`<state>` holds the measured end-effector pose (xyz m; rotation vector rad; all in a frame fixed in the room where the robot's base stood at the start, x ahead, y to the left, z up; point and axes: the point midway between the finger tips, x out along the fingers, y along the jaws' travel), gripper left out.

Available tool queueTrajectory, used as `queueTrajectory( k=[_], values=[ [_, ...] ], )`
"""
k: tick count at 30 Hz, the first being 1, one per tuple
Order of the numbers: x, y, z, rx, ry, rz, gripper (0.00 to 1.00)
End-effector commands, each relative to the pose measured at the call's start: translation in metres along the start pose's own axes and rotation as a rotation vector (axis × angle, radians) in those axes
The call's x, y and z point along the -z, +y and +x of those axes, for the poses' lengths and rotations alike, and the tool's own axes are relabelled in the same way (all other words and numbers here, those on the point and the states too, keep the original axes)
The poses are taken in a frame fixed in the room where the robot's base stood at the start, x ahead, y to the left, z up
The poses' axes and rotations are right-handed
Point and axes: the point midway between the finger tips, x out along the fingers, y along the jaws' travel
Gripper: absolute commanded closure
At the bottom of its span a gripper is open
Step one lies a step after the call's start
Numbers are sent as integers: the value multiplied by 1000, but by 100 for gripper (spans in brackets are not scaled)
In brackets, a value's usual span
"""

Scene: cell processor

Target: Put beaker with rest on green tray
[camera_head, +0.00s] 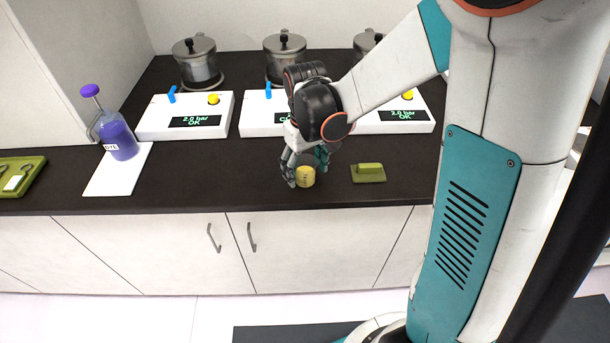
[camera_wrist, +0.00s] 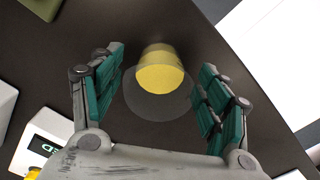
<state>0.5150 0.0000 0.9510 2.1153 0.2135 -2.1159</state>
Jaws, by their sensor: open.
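The beaker (camera_head: 306,178) holds yellow contents and stands upright on the dark counter near its front edge. In the wrist view the beaker (camera_wrist: 160,80) shows a clear rim nearer the camera and lies between the fingers. My gripper (camera_head: 307,173) is open around it, one finger on each side. In the wrist view my gripper (camera_wrist: 160,68) shows gaps between both fingers and the beaker. A green tray (camera_head: 39,168) with small items on it lies at the far left. A small green plate (camera_head: 371,180) with a raised green block is right of the beaker.
A purple-filled bottle (camera_head: 120,139) stands on a white mat (camera_head: 112,181) at left, between the green tray and the beaker. White pressure units (camera_head: 152,121) line the counter behind, with metal pots (camera_head: 198,65) beyond. The counter between mat and beaker is clear.

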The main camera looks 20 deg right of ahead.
Motion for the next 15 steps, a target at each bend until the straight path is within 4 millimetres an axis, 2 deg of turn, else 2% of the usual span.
queueTrajectory(
  k=[2, 3, 9, 15],
  values=[
    [0, 0, -1, 0, 0, 0, 31],
    [0, 0, -1, 0, 0, 0, 35],
    [0, 0, -1, 0, 0, 0, 80],
    [0, 0, -1, 0, 0, 0, 84]
  ],
)
